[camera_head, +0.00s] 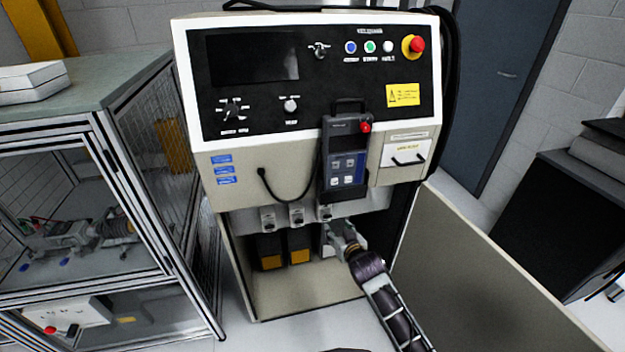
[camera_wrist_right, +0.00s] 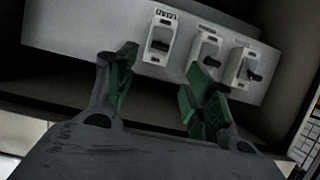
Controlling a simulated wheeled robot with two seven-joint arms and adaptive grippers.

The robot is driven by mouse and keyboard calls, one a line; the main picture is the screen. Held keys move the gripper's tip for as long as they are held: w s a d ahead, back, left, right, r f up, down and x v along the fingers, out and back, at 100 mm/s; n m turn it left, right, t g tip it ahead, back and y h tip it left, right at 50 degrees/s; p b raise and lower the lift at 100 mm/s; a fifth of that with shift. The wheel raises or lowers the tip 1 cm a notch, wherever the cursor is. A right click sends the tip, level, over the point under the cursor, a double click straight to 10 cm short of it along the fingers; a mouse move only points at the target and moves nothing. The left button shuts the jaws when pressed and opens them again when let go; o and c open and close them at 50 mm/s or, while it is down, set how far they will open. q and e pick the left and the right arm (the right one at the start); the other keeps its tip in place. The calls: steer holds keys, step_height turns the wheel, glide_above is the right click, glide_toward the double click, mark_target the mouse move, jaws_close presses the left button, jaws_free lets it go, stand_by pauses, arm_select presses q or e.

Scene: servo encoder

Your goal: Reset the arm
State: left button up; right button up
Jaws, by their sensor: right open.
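My right gripper (camera_head: 343,240) reaches into the open lower bay of the control cabinet (camera_head: 250,196), near the rightmost of the switches under the panel. In the right wrist view its two green-padded fingers (camera_wrist_right: 160,90) are apart with nothing between them. Beyond the fingertips is a white plate with a left switch (camera_wrist_right: 158,38), a middle switch (camera_wrist_right: 205,50) and a right switch (camera_wrist_right: 246,68), each with a dark lever. The left switch lies just beyond the gap between the fingers, and the right finger overlaps the area below the middle switch. My left gripper is not in view.
A teach pendant (camera_head: 344,158) hangs on the cabinet front above my right arm. The opened cabinet door (camera_head: 480,270) stands to the right of the arm. Dark boxes with yellow labels (camera_head: 299,247) sit inside the bay. A glazed cage (camera_head: 90,180) stands at left.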

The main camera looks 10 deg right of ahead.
steer(key=shift+f, duration=0.1)
steer(key=s+d+f+g+p, duration=0.1)
steer(key=s+f+g, duration=0.1)
steer(key=s+f, duration=0.65)
steer(key=s+d+f+n+g+p, duration=0.1)
steer(key=s+d+f+g, duration=0.15)
steer(key=f, duration=1.15)
steer(key=s+d+f+g+p, duration=0.1)
steer(key=s+f+g, duration=0.1)
steer(key=s+f, duration=0.7)
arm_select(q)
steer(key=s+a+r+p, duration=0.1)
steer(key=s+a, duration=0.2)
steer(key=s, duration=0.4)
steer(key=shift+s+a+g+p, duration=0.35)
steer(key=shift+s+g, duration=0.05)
arm_select(e)
steer(key=s+d+f+g, duration=0.2)
steer(key=s+f, duration=0.4)
steer(key=s, duration=0.4)
steer(key=s+d+f+g, duration=0.1)
steer(key=s+d+f, duration=0.1)
steer(key=s+f, duration=0.4)
steer(key=s+d+f+n+g+h, duration=0.1)
steer(key=s+f, duration=0.5)
steer(key=s, duration=1)
steer(key=shift+s+d+f+g, duration=0.25)
steer(key=shift+d+g, duration=0.55)
steer(key=shift+g, duration=0.05)
